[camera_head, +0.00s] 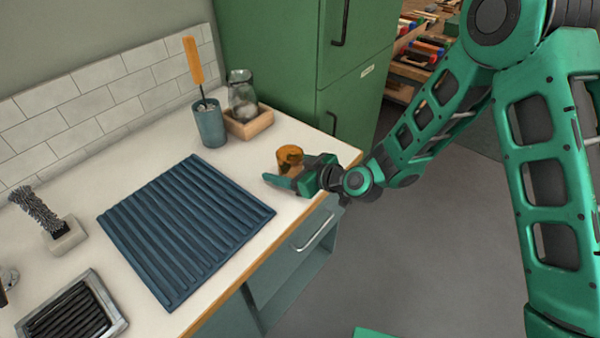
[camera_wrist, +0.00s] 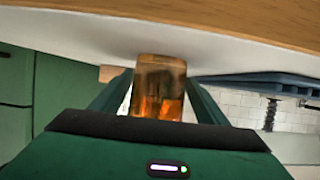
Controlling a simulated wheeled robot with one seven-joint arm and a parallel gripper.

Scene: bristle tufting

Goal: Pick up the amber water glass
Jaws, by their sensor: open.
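The amber water glass (camera_head: 289,158) stands on the white counter near its front right edge in the head view. My gripper (camera_head: 285,176) is low over the counter at the glass, with its fingers pointing left. In the wrist view the glass (camera_wrist: 159,88) is between the two open fingers of my gripper (camera_wrist: 160,100). Gaps show between the glass and the fingers near its top, and I cannot tell whether either finger touches it. The lower part of the glass is partly hidden by my gripper in the head view.
A blue ribbed mat (camera_head: 187,228) lies left of the glass. A green cabinet (camera_head: 290,60) stands behind the counter's right end. A brush (camera_head: 63,236) is far left.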

